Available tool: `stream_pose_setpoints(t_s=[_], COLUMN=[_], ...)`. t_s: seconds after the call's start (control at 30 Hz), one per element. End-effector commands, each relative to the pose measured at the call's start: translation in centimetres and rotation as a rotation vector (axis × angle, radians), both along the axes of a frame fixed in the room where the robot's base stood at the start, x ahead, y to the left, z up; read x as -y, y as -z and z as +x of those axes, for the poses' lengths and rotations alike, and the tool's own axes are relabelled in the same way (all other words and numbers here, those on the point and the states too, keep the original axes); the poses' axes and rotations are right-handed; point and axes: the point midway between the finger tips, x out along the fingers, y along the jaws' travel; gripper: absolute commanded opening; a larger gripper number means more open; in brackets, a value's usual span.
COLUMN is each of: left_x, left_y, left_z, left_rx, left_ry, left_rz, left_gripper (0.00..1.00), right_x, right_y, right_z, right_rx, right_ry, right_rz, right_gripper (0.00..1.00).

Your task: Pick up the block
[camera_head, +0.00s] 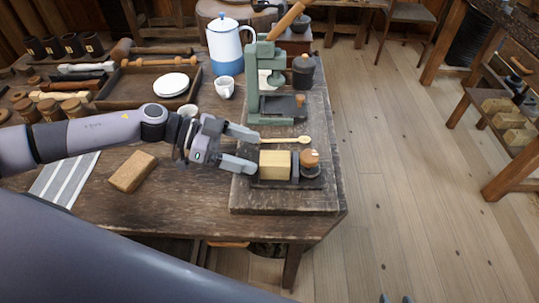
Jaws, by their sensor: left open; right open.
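A pale yellow wooden block (275,165) sits on a dark holder (290,182) on the raised board, beside a round wooden knob (310,158). A second, browner block (133,171) lies on the table at the left, below my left arm. My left gripper (257,151) is open, just left of the yellow block, with one fingertip beyond it and one near its left side. I cannot tell whether it touches.
A wooden spoon (286,140) lies behind the yellow block. A green press (265,85) stands behind that, with a blue-white pot (227,45) and white mug (225,87) to its left. A wooden tray (125,82) holds small plates. Floor (400,160) is clear at right.

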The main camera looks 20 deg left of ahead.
Motion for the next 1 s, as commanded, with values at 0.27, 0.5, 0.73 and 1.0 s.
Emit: stream_pose_setpoints(t_s=[0.27, 0.5, 0.73, 1.0], left_x=[1.3, 3.9, 6.1, 6.3], left_y=[0.6, 1.8, 2.9, 3.0], left_z=[0.3, 0.8, 1.4, 1.5], left_rx=[-0.004, -0.003, -0.004, -0.003], left_ry=[0.0, 0.002, 0.001, -0.001], left_rz=[-0.001, -0.002, 0.0, 0.0], left_gripper=[0.79, 0.79, 0.79, 0.79], right_x=[0.1, 0.1, 0.1, 0.0], right_y=[-0.4, -0.2, -0.1, -0.1], right_z=[0.4, -0.1, -0.1, -0.1], right_rx=[0.011, 0.0, -0.001, -0.001], right_ry=[0.001, 0.001, 0.001, 0.0], right_rz=[0.0, -0.001, -0.001, 0.0], right_gripper=[0.43, 0.43, 0.43, 0.43])
